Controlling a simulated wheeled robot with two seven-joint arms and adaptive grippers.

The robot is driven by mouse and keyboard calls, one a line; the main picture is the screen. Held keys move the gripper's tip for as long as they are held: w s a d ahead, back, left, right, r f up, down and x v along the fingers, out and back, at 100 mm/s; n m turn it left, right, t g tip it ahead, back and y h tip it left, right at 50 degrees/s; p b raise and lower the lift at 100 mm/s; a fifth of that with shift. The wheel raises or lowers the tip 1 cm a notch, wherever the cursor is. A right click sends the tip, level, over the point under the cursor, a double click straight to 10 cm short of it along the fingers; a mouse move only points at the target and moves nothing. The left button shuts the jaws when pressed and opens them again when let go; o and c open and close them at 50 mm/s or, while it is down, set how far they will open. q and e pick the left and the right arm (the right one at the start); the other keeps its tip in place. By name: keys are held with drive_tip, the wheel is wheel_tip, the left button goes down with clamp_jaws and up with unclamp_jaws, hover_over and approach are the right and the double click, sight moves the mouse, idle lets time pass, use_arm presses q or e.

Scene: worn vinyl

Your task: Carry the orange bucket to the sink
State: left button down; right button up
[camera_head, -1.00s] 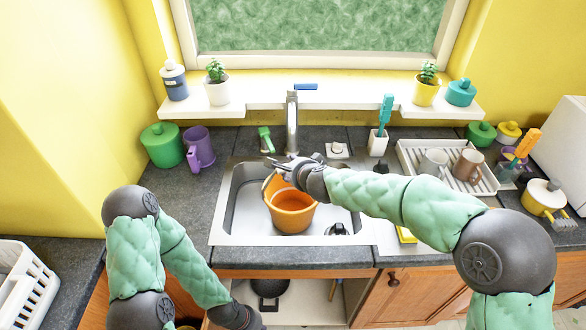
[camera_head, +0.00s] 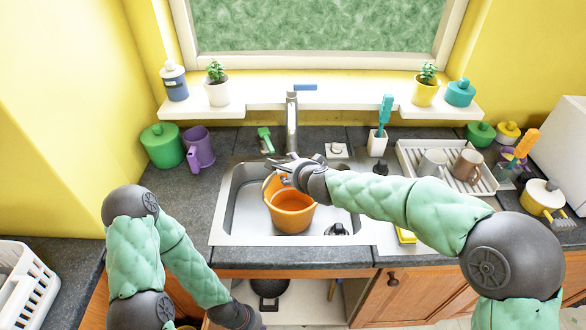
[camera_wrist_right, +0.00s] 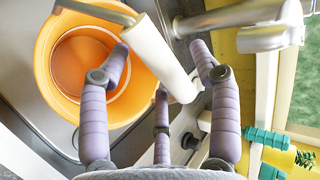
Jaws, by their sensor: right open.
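The orange bucket (camera_head: 292,213) stands upright inside the metal sink (camera_head: 234,228). In the right wrist view the bucket (camera_wrist_right: 46,62) shows from above, with a white grip (camera_wrist_right: 160,55) on its wire handle. My right gripper (camera_head: 285,166) is over the bucket's back rim. Its fingers (camera_wrist_right: 159,52) are open on either side of the white grip, not closed on it. The bucket looks empty. My left gripper (camera_head: 243,320) hangs low in front of the cupboard at the bottom edge; its fingers are too unclear to judge.
The tap (camera_head: 292,125) rises just behind the bucket, close to my right gripper. A dish rack (camera_head: 408,158) with mugs stands to the right. A purple mug (camera_head: 198,150) and green canister (camera_head: 160,148) stand left. The counter left of the sink is clear in front.

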drive_tip(key=p+v, duration=0.3)
drive_tip(key=v, duration=0.4)
idle(1.4)
idle(0.4)
drive_tip(key=v, duration=1.2)
drive_tip(key=shift+f, duration=0.1)
